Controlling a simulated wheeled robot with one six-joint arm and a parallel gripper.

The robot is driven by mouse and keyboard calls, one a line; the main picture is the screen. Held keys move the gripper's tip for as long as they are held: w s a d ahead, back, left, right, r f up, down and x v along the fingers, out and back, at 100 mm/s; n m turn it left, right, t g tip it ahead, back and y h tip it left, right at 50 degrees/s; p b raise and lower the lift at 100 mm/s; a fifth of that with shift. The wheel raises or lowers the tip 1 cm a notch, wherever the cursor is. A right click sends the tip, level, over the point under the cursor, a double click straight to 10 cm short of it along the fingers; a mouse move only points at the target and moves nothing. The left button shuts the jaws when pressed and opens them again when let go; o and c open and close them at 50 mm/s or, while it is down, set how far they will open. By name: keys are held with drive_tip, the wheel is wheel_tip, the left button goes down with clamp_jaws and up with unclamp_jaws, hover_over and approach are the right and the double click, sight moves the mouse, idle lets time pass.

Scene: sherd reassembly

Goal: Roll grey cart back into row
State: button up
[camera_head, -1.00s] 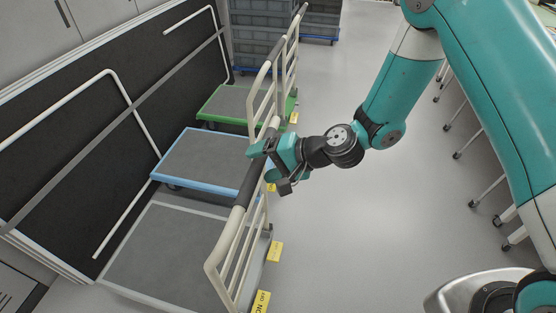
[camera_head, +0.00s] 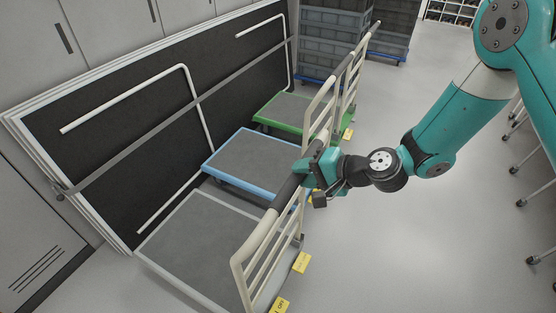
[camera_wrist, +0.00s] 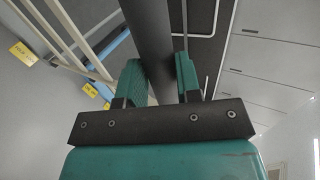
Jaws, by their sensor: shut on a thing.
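The grey cart (camera_head: 205,243) stands nearest in the head view, a flat grey deck with a pale rim and a cream handle frame on its right side. My gripper (camera_head: 308,172) is shut on the dark grip of this cart's handle, at the handle's far end. In the wrist view the dark grip (camera_wrist: 150,35) runs up between the two teal fingers (camera_wrist: 163,80). The blue cart (camera_head: 252,160) stands just beyond the grey cart, and the green cart (camera_head: 290,110) beyond that. The wheels of the grey cart are mostly hidden.
Black panels (camera_head: 150,120) with white handles lean on the cabinets (camera_head: 120,30) along the left, held by a grey strap. Stacked grey crates (camera_head: 325,45) stand at the back. Yellow tags (camera_head: 301,262) show by the carts' right side.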

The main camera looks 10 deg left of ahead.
drive_tip(key=w+a+p, duration=0.1)
drive_tip(key=w+a, duration=0.2)
drive_tip(key=a, duration=0.5)
idle(0.4)
drive_tip(key=shift+f, duration=0.1)
drive_tip(key=o, duration=1.3)
drive_tip(key=shift+c, duration=0.2)
drive_tip(key=p+v, duration=0.2)
drive_tip(key=v, duration=0.8)
